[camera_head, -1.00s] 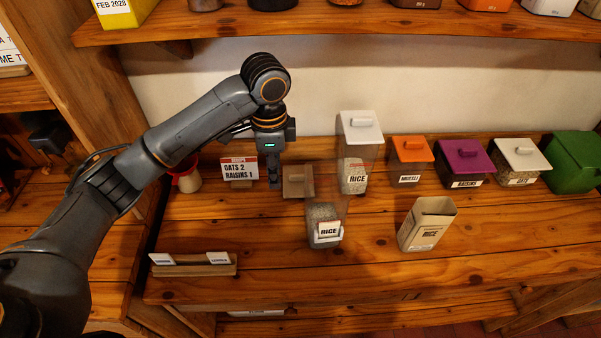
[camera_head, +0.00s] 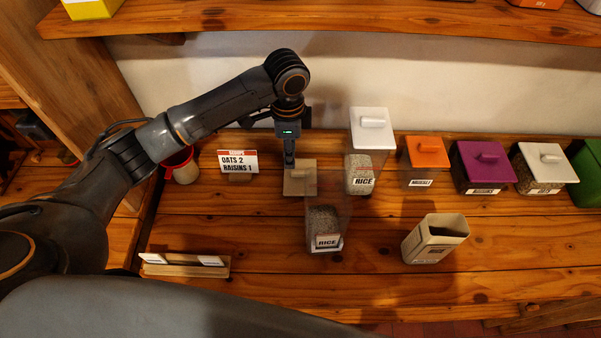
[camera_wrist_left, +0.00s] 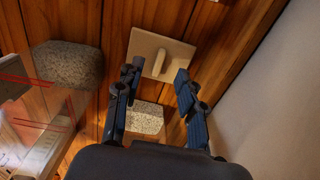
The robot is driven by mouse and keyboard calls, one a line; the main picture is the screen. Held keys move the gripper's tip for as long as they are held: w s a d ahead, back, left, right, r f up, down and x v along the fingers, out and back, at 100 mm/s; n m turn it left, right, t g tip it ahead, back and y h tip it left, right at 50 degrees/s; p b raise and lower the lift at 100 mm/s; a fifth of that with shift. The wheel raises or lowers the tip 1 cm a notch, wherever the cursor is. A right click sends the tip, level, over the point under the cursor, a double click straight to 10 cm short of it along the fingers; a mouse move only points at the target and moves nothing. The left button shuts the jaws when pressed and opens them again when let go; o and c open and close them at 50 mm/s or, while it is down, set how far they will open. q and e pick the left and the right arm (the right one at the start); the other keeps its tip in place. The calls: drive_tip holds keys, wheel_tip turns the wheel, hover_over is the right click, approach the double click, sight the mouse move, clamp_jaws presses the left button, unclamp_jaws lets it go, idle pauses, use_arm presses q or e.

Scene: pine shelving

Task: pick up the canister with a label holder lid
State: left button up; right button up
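My left gripper (camera_head: 289,166) points down at the left part of a small tan square lid with a raised grip (camera_head: 302,182). In the left wrist view the gripper (camera_wrist_left: 155,75) is open and empty, and the tan lid (camera_wrist_left: 145,44) shows just beyond the fingertips. I cannot tell whether it touches. No canister body shows clearly under this lid. A clear RICE canister (camera_head: 325,225) with grain stands just in front. A taller RICE canister with a white lid (camera_head: 368,125) stands behind right. An open beige container (camera_head: 426,244) stands further right. My right gripper is out of view.
Canisters with orange (camera_head: 427,145), purple and white lids line the back right. A sign (camera_head: 238,160) and a red-rimmed cup (camera_head: 185,172) stand left. A wooden holder with white labels (camera_head: 185,271) lies front left. An upper shelf (camera_head: 330,28) overhangs behind.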

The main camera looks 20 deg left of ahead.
sight(294, 171)
use_arm(q)
drive_tip(key=shift+f, duration=0.7)
drive_tip(key=shift+w+f, duration=0.15)
drive_tip(key=shift+f, duration=0.2)
drive_tip(key=shift+w+f, duration=0.1)
drive_tip(key=shift+f, duration=0.2)
drive_tip(key=f, duration=0.1)
drive_tip(key=f+p, duration=0.2)
drive_tip(key=f, duration=0.1)
drive_tip(key=shift+d, duration=0.25)
drive_tip(key=shift+w+f, duration=0.1)
drive_tip(key=shift+f, duration=0.35)
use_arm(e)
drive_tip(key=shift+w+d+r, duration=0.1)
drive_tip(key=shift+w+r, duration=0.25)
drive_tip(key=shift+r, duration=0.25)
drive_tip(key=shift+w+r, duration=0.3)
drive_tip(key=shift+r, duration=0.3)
use_arm(q)
drive_tip(key=shift+c, duration=0.4)
clamp_jaws()
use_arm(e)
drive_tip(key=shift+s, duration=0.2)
